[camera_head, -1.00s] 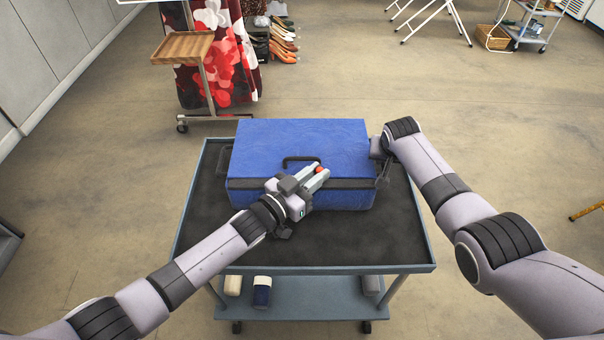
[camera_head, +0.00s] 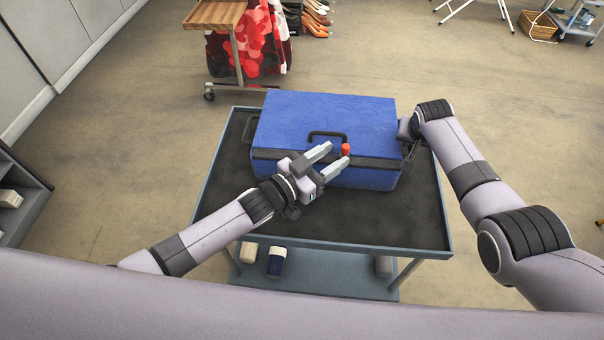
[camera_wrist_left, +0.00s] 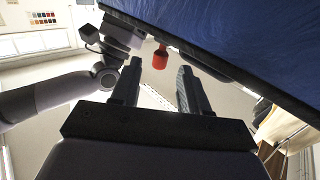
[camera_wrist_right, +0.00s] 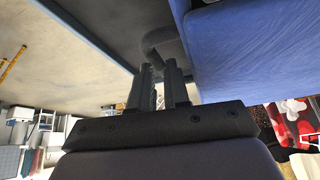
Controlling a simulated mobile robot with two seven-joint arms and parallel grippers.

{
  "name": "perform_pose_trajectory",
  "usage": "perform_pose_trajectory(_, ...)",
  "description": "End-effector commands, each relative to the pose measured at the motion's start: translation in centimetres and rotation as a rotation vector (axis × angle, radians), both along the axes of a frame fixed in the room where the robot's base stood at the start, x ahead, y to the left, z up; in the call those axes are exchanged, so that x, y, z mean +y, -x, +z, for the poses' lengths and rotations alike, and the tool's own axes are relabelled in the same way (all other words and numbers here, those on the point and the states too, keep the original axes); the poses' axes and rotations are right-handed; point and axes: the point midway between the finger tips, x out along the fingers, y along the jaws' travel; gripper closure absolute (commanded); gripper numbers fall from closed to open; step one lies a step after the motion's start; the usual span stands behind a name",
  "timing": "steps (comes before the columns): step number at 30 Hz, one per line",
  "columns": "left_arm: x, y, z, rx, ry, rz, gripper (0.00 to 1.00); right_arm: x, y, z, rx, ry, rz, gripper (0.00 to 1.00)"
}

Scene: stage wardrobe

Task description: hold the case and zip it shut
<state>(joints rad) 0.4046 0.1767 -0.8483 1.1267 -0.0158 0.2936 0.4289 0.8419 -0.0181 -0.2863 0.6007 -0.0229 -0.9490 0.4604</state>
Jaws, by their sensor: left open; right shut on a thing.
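The blue case (camera_head: 325,115) lies on the cart with its lid down and its dark handle (camera_head: 327,134) at the front. A dark band (camera_head: 375,162) runs along its front below the lid. A red zip pull (camera_head: 345,149) stands out there, right of the handle. My left gripper (camera_head: 338,154) is open at the front, its fingertips close around or just short of the pull. In the left wrist view the pull (camera_wrist_left: 160,57) shows between the finger lines, near the tips. My right gripper (camera_wrist_right: 160,72) is shut on the dark side handle (camera_wrist_right: 163,40) at the case's right end.
The cart's dark top (camera_head: 400,215) has a raised rim and free room in front of the case. Its lower shelf (camera_head: 330,280) holds a few rolls. A rack with red floral cloth (camera_head: 245,45) stands behind left. A shelf unit (camera_head: 20,200) is at left.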

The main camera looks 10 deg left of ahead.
Motion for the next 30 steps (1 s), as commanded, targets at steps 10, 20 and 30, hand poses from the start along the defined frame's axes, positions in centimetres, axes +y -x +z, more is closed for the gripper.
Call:
perform_pose_trajectory(10,4.1,4.1,-0.1,0.001,-0.001,0.000,0.55,0.1,0.0,0.0,-0.001,-0.003,-0.001,1.00)
perform_pose_trajectory(20,6.1,6.3,0.0,-0.001,-0.001,-0.001,0.55,0.1,0.0,0.0,-0.001,-0.003,-0.001,1.00)
perform_pose_trajectory(30,6.2,6.3,0.0,-0.001,-0.001,-0.001,0.55,0.1,0.0,0.0,-0.001,-0.003,-0.001,0.64)
